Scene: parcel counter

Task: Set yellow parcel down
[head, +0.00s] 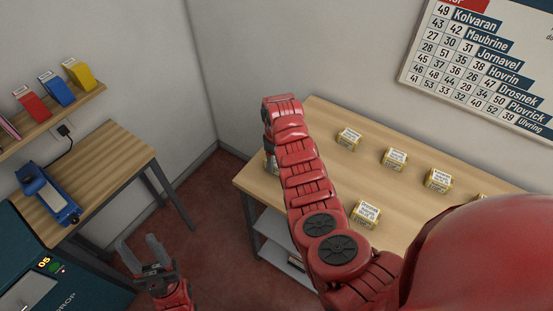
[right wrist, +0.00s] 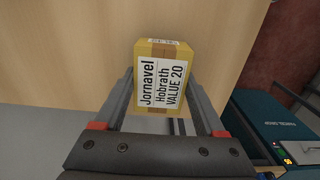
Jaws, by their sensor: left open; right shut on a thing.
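The yellow parcel (right wrist: 160,77), with a white label reading Jornavel, Hobrath, VALUE 20 and a brown tape strip, sits between the fingers of my right gripper (right wrist: 168,100), which is shut on it. The wooden table top (right wrist: 85,45) is beyond it; I cannot tell whether the parcel touches it. In the head view my right arm hides most of the gripper, over the left end of the table (head: 325,115); a bit of a parcel shows beside it (head: 270,163). My left gripper (head: 139,246) is open and empty, low at the left above the floor.
Several other labelled yellow parcels stand spaced on the table, including ones at the back (head: 349,139), centre (head: 394,159) and front (head: 366,214). A side bench (head: 115,165) holds a blue device (head: 50,200). A teal drop box (head: 60,275) stands at lower left.

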